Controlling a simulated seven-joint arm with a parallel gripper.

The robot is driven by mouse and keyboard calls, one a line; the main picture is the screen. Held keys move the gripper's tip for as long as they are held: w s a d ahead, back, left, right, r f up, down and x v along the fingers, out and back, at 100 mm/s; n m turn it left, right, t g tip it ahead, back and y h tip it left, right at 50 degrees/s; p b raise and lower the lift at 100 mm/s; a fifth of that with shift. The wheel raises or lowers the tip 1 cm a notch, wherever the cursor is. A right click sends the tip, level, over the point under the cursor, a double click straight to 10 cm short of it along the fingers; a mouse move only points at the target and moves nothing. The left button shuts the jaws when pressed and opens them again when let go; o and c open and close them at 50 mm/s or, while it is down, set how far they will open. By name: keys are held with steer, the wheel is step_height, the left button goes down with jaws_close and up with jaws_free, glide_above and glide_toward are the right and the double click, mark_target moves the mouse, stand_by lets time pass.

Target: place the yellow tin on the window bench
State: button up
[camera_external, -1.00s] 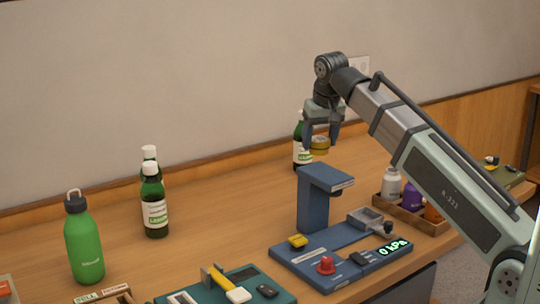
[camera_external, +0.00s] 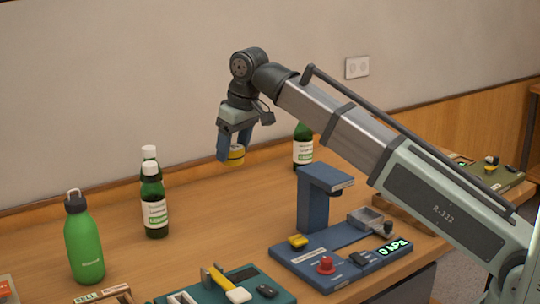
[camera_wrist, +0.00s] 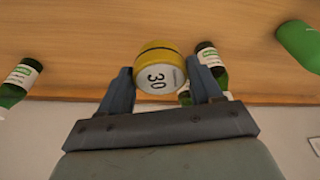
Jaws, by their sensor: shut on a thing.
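The yellow tin (camera_external: 236,155) is held between the fingers of my gripper (camera_external: 234,150), up in the air above the back part of the wooden bench (camera_external: 225,215). In the wrist view the tin (camera_wrist: 159,68) has a pale end marked "30", and the fingers of my gripper (camera_wrist: 160,90) are on either side of it. In the external view the tin hangs between two green bottles (camera_external: 154,205) on the left and another green bottle (camera_external: 303,145) on the right. I cannot tell which surface is the window bench.
A blue press-like station (camera_external: 315,215) with a red knob stands at the front right. A green flask (camera_external: 84,240) is at the left, and a teal board (camera_external: 245,284) with tools is at the front. The middle of the bench is largely clear.

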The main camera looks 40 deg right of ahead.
steer(key=s+a+n+y, duration=0.1)
steer(key=s+a+n, duration=0.25)
steer(key=a, duration=1.25)
steer(key=s+a+n+g+y, duration=0.1)
steer(key=s+a+n, duration=0.4)
steer(key=s+a, duration=0.95)
steer(key=s+a+n+g, duration=0.2)
steer(key=s+a+n, duration=0.6)
steer(key=a, duration=1.1)
steer(key=shift+m, duration=0.95)
steer(key=shift+s+d+f+x, duration=0.25)
steer(key=shift+d+x, duration=0.4)
steer(key=shift+x, duration=2.4)
steer(key=shift+s+d+f+x, duration=0.1)
steer(key=shift+s+d+x, duration=0.35)
steer(key=shift+x, duration=2.55)
steer(key=shift+s+d+f+x, duration=0.15)
steer(key=shift+d+x, duration=0.65)
steer(key=shift+x, duration=2.25)
steer(key=shift+f, duration=0.2)
steer(key=o, duration=1.2)
